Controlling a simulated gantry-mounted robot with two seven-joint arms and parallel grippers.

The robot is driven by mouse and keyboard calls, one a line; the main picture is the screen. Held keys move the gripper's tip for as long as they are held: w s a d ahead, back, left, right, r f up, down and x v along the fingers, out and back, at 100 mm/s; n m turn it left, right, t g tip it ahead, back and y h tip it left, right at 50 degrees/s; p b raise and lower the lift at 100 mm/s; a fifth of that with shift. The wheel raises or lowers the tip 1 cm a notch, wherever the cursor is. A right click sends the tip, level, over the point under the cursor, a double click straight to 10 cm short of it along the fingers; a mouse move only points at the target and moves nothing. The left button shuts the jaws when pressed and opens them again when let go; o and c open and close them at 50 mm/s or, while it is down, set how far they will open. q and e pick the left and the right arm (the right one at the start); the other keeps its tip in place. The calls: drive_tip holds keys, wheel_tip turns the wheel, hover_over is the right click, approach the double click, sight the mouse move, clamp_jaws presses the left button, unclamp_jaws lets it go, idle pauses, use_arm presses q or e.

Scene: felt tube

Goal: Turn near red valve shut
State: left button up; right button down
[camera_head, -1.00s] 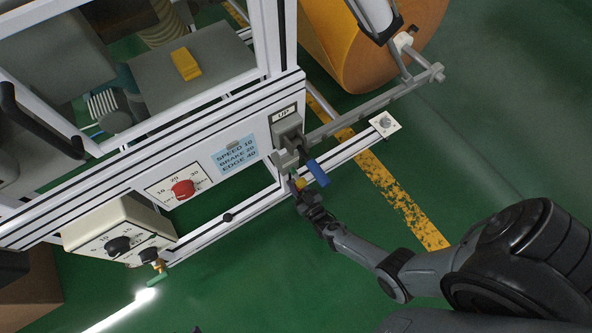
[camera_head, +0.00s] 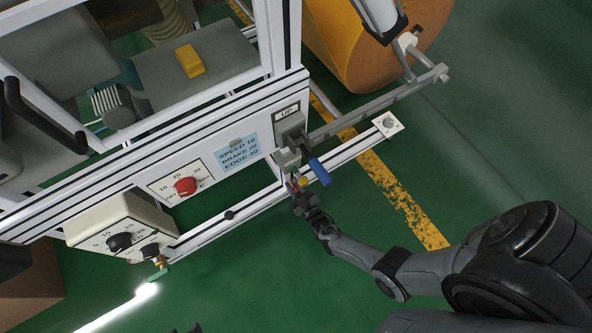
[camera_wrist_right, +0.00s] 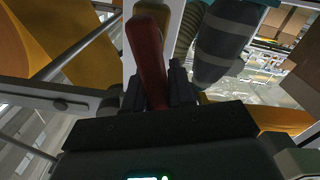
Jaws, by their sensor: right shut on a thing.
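The red valve handle (camera_wrist_right: 147,55) stands between the fingers of my right gripper (camera_wrist_right: 158,92) in the right wrist view. The gripper is shut on it. In the head view my right gripper (camera_head: 297,189) is at the lower right corner of the white machine frame, just below a blue handle (camera_head: 320,172). Only a small bit of red shows there, so the handle's angle is hard to read. A small dark tip at the bottom edge of the head view may be my left gripper (camera_head: 195,328); its fingers cannot be made out.
A red dial (camera_head: 185,187) and a blue label (camera_head: 238,154) are on the frame's front. A box with black knobs (camera_head: 119,242) and a green lever (camera_head: 158,276) is at lower left. A large orange roll (camera_head: 375,60) stands behind. The green floor is free at lower middle.

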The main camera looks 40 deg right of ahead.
drive_tip(key=shift+a+f+n, duration=0.2)
drive_tip(key=shift+n, duration=0.4)
drive_tip(key=shift+a+f+n, duration=0.15)
drive_tip(key=shift+a+n, duration=0.05)
drive_tip(key=shift+n, duration=0.4)
drive_tip(key=shift+a, duration=0.1)
drive_tip(key=shift+f+n, duration=0.1)
drive_tip(key=shift+n, duration=0.2)
drive_tip(key=c, duration=1)
unclamp_jaws()
drive_tip(key=shift+s, duration=0.1)
drive_tip(key=shift+c, duration=0.2)
drive_tip(key=shift+s, duration=0.1)
